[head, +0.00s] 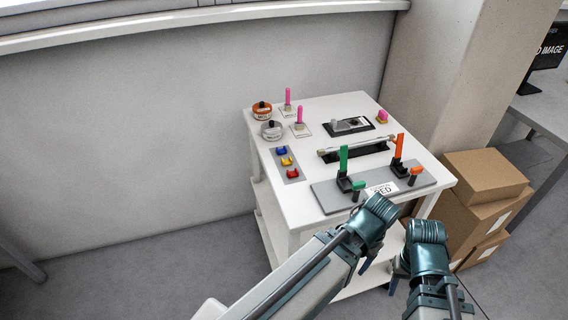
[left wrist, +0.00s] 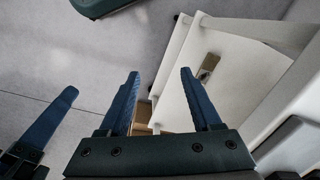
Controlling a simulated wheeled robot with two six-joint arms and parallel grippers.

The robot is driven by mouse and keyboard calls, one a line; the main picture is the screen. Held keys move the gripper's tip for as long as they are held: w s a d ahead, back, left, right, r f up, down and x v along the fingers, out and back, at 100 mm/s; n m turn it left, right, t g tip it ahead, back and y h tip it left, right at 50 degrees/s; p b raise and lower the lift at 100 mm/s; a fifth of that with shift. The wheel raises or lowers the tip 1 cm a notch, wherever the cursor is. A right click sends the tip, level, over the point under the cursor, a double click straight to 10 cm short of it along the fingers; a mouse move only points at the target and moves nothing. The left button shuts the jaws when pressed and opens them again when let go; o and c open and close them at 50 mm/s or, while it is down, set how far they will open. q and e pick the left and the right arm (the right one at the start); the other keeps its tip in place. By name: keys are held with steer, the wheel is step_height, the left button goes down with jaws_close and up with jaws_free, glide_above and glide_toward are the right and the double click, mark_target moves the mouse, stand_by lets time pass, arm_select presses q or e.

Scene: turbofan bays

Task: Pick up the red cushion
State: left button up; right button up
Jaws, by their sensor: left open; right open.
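The red cushion (head: 292,174) is a small red piece at the front end of a grey strip (head: 279,158) on the left part of the white cart top. A yellow piece (head: 287,161) and a blue piece (head: 281,150) sit behind it in a row. My left gripper (head: 360,268) hangs at the cart's front side, below the top and to the right of the cushion. In the left wrist view its two fingers (left wrist: 160,72) are apart and empty. My right gripper (head: 397,278) is beside it on the right, open, also away from the cushion. The cushion is not in the left wrist view.
The cart top (head: 318,103) also holds a grey board with green (head: 343,159) and orange (head: 399,146) levers, pink pegs, and round pots at the back left. Cardboard boxes (head: 482,176) stand right of the cart. The floor left of the cart is clear.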

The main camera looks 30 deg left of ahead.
arm_select(q)
steer(key=w+a+r+n+t+h+p, duration=0.1)
steer(key=w+a+r+p, duration=0.2)
steer(key=a+r+p, duration=0.45)
steer(key=w+a+r+h+p, duration=0.1)
steer(key=w+a+r+p, duration=0.35)
steer(key=r+p, duration=0.55)
steer(key=w+a+r+m+t+h+b, duration=0.1)
steer(key=a+m, duration=0.2)
steer(key=a, duration=0.7)
steer(key=w+a+r+m+t+h+b, duration=0.1)
steer(key=a+r+m+t, duration=0.15)
steer(key=a, duration=0.75)
arm_select(e)
step_height(320, 180, up, 19)
arm_select(q)
steer(key=b, duration=0.7)
glide_toward(292, 173)
steer(key=shift+w+d+f+m+g, duration=0.15)
steer(key=shift+d+f+m+g, duration=0.1)
steer(key=shift+f, duration=0.15)
steer(key=shift+w+d+f+m+g, duration=0.1)
steer(key=shift+f+g, duration=0.1)
steer(key=shift+f, duration=0.2)
steer(key=shift+w+d+f+b, duration=0.1)
steer(key=shift+f+b, duration=0.05)
steer(key=shift+b, duration=0.15)
arm_select(e)
step_height(292, 173, down, 8)
